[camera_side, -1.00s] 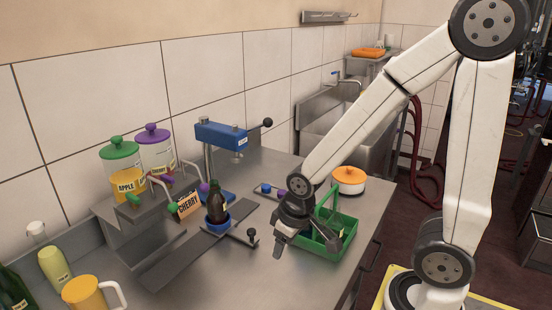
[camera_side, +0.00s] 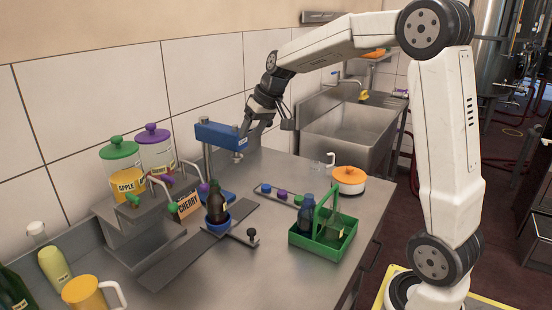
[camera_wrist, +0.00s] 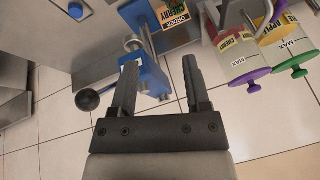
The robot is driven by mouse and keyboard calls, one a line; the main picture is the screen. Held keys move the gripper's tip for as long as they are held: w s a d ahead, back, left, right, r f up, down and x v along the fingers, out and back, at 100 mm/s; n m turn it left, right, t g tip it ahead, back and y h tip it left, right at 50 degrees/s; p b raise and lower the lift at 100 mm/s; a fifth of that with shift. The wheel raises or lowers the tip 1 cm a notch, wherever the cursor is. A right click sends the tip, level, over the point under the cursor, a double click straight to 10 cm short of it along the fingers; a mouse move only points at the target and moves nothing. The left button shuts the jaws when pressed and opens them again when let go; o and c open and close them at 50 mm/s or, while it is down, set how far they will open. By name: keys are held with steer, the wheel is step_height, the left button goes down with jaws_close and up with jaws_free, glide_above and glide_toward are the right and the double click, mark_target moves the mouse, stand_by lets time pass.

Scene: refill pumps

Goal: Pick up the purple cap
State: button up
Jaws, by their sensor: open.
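The purple cap (camera_side: 282,195) sits in a short row on a grey strip on the steel counter in the side view, between a blue cap (camera_side: 266,188) and a green cap (camera_side: 298,200). My gripper (camera_side: 266,126) is raised well above the counter, beside the head of the blue press, and is apart from the purple cap. In the wrist view my gripper (camera_wrist: 160,85) is open, with nothing between its fingers. The blue press (camera_wrist: 147,50) shows beyond and between them. I cannot make out the purple cap in the wrist view.
A blue press (camera_side: 222,136) stands behind a dark bottle (camera_side: 216,203) in a blue holder. A green caddy (camera_side: 322,250) with a bottle (camera_side: 307,214) stands right of the caps. Jar dispensers (camera_side: 122,172) stand at left.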

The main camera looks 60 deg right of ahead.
steer(key=shift+n+t+h, duration=0.7)
steer(key=shift+n+h, duration=0.1)
steer(key=shift+n, duration=0.1)
steer(key=d+r, duration=0.1)
steer(key=d, duration=0.2)
steer(key=w+d+r, duration=0.1)
steer(key=d, duration=0.3)
steer(key=d+r, duration=0.2)
steer(key=d, duration=0.1)
steer(key=shift+w+d, duration=0.3)
steer(key=shift+w, duration=0.1)
steer(key=d+f+n+h, duration=0.2)
steer(key=d+f+n, duration=0.3)
steer(key=d, duration=0.7)
steer(key=n+g+y, duration=0.3)
steer(key=n+y, duration=0.2)
glide_toward(282, 192)
steer(key=shift+w+a+f, duration=0.1)
steer(key=shift+f, duration=0.4)
steer(key=shift+f, duration=0.1)
steer(key=shift+x, duration=1.2)
steer(key=shift+w+f, duration=0.1)
steer(key=shift+x, duration=2.5)
